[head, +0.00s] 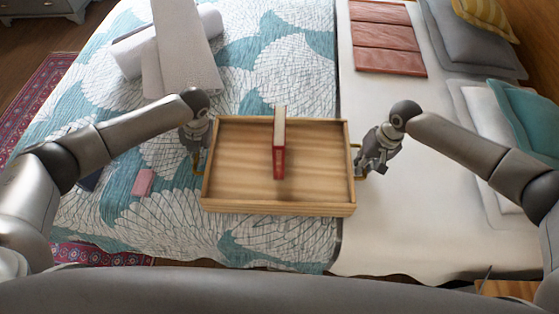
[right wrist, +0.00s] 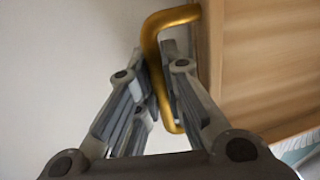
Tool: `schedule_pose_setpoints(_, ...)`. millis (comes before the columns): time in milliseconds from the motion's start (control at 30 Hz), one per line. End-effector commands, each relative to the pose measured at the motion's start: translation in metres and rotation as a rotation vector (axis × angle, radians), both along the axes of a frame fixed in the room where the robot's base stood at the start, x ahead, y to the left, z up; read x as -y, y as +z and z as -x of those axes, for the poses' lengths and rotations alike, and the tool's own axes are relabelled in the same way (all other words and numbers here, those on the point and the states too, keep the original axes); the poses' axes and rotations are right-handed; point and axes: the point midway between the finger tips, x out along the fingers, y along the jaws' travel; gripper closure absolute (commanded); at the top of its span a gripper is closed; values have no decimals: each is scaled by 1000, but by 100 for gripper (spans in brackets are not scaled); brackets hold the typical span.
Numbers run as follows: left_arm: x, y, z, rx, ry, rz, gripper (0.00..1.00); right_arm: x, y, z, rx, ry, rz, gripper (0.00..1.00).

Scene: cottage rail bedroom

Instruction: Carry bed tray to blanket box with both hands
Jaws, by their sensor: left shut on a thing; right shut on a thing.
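The wooden bed tray (head: 235,188) is in the middle of the head view, with a red book (head: 279,150) standing in it. The tray looks level over the bed; I cannot tell whether it touches the bed. My left gripper (head: 196,160) is shut on the handle at the tray's left end. My right gripper (head: 368,165) is shut on the brass handle at its right end. In the right wrist view this brass handle (right wrist: 152,40) passes between the fingers of the right gripper (right wrist: 165,95), beside the tray's wooden side (right wrist: 265,60). The blanket box cannot be made out.
The bed has a teal and white patterned quilt (head: 260,60) and a white sheet (head: 385,220). Rolled white bedding (head: 180,60) lies at the back left, a folded reddish blanket (head: 385,38) at the back right. Pillows (head: 480,40) line the right. A pink item (head: 143,182) lies left of the tray.

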Motion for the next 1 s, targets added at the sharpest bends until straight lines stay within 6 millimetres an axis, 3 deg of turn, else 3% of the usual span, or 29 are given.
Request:
schedule_pose_setpoints(700,-1,45,-1,2,1,-1,100,0,46,-1,3,-2,-1,100)
schedule_pose_setpoints(1000,-1,51,-1,1,1,-1,100,0,51,-1,3,-2,0,100)
